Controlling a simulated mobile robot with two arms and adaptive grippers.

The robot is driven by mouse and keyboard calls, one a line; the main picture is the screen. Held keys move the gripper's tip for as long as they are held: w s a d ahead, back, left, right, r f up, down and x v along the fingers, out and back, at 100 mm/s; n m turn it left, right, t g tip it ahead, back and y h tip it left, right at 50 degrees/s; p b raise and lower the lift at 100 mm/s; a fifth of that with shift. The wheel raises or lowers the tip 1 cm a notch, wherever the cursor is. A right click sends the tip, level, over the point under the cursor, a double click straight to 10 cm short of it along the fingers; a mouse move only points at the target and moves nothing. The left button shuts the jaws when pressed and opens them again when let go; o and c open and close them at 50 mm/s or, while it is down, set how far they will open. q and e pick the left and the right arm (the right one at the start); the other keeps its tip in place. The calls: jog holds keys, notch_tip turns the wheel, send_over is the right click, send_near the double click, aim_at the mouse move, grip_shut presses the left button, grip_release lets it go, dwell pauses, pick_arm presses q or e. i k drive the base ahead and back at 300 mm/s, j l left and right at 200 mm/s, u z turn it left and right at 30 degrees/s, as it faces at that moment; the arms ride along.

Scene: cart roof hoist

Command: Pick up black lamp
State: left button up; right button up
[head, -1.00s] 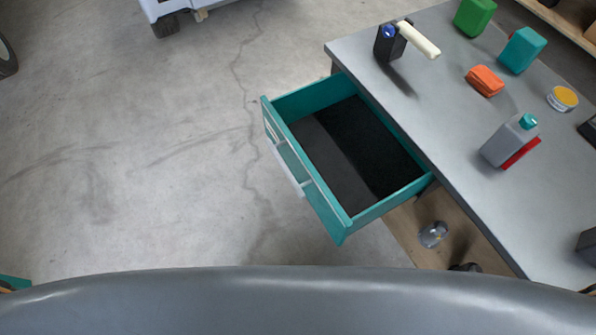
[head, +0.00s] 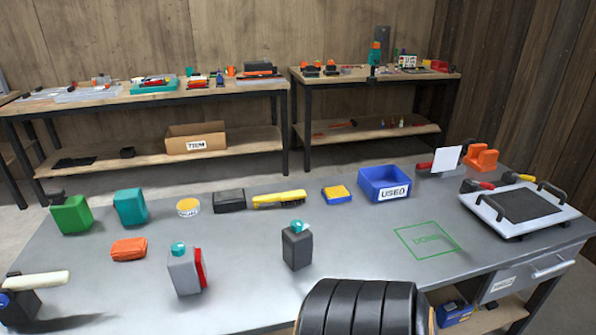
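A black lamp (head: 22,307) with a blue lens stands at the near left end of the grey workbench (head: 345,285), partly cut off by the left edge of the head view. A cream bar-shaped part (head: 36,281) juts out to the right at its top. Neither gripper shows in the view, so nothing is seen touching the lamp.
A grey bottle (head: 183,272), a dark bottle (head: 297,248), an orange block (head: 129,249), green (head: 71,215) and teal (head: 130,207) containers and a blue bin (head: 384,184) stand on the bench. A large black ribbed thing (head: 360,308) fills the bottom centre.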

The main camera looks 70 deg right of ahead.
aim_at(297, 248)
jog(key=z, duration=2.2)
jog(key=j+u, duration=0.25)
jog(key=j, duration=0.2)
